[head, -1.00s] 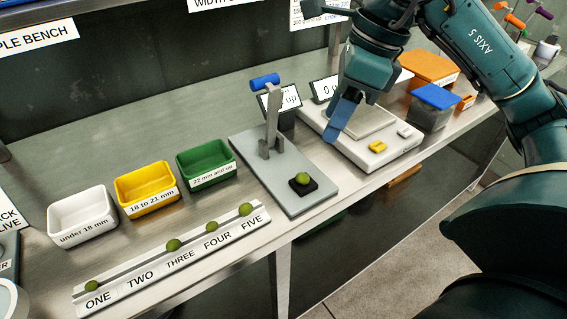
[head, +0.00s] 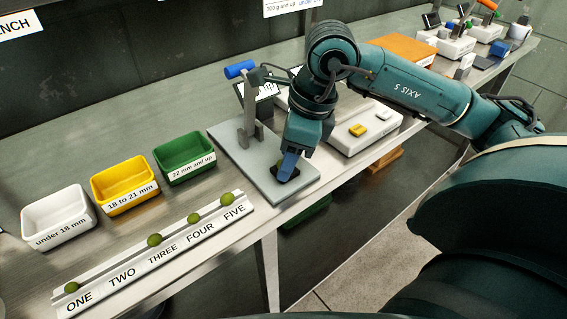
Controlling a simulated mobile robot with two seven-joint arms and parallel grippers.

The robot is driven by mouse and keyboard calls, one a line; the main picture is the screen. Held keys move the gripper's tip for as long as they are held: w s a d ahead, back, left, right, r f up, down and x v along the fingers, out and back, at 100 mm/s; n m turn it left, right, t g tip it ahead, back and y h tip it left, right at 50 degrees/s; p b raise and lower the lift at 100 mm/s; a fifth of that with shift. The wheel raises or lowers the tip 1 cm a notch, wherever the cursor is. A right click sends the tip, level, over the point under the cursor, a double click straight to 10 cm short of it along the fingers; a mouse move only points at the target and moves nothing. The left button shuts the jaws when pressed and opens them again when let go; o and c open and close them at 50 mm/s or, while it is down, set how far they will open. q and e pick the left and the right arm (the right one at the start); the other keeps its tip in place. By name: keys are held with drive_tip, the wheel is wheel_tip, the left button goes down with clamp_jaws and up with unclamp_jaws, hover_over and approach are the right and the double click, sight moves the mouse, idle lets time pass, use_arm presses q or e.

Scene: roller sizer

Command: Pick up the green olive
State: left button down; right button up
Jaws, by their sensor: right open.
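A green olive (head: 280,162) sits on the small black pad (head: 283,177) of the grey lever gauge plate (head: 248,165); it is mostly hidden by my gripper. Other green olives lie on the white numbered rail: above ONE (head: 71,288), above THREE (head: 154,240), above FOUR (head: 194,219) and above FIVE (head: 227,200). The place above TWO is empty. My left gripper is not in view.
White (head: 60,215), yellow (head: 125,184) and green (head: 185,156) size bins stand left of the gauge. The gauge's upright lever with blue handle (head: 240,69) rises behind my gripper. A white scale (head: 345,139) stands to the right. The bench's front edge is close.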

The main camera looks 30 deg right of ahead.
drive_tip(key=shift+f, duration=0.25)
drive_tip(key=shift+c, duration=0.6)
drive_tip(key=c, duration=0.6)
drive_tip(key=shift+c, duration=0.2)
drive_tip(key=shift+r, duration=0.1)
wheel_tip(320, 180, up, 10)
drive_tip(key=p, duration=0.1)
